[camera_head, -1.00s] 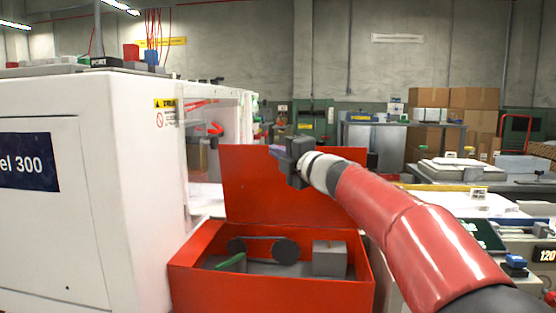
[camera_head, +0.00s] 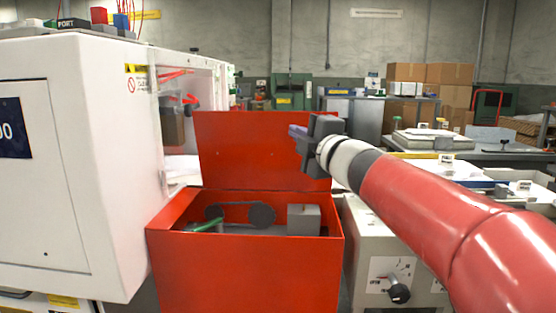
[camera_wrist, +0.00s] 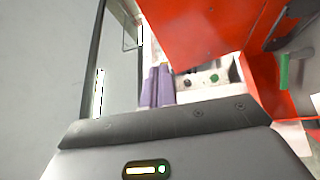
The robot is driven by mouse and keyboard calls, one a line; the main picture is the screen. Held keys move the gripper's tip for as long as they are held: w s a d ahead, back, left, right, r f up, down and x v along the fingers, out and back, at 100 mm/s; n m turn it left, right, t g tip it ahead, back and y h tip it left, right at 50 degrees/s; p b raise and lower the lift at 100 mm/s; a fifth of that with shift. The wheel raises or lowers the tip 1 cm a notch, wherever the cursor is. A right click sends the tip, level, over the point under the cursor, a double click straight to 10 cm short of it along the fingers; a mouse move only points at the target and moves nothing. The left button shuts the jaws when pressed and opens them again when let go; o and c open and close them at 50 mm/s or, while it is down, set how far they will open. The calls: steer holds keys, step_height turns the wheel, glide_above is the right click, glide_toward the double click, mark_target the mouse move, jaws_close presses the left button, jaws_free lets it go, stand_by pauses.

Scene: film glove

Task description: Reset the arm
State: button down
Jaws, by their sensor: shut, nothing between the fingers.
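My arm, red with a white and grey wrist, reaches in from the lower right in the head view. My gripper (camera_head: 296,132) is raised in front of the open red lid (camera_head: 240,150) of a red box (camera_head: 245,275). In the wrist view the two purple fingers (camera_wrist: 158,88) are side by side and shut, with nothing seen between them. The wrist view also shows the red lid (camera_wrist: 205,30) just beyond the fingers.
The red box holds dark wheels with a belt (camera_head: 240,213), a grey block (camera_head: 304,220) and a green handle (camera_head: 205,225). A large white machine (camera_head: 75,160) stands at left. A beige unit with a black knob (camera_head: 398,292) is at right. Cardboard boxes (camera_head: 448,73) are at the back.

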steer(key=s+d+f+m+g+h, duration=0.3)
steer(key=s+d+f+m+h, duration=0.95)
steer(key=m, duration=0.45)
steer(key=s+f+m+g+y+p, duration=0.1)
steer(key=s+f+m+g+y, duration=0.2)
steer(key=s+f, duration=1.4)
steer(key=s+m+g, duration=0.1)
steer(key=m+g, duration=0.2)
steer(key=g, duration=0.2)
steer(key=shift+s+f, duration=0.15)
steer(key=shift+s, duration=0.2)
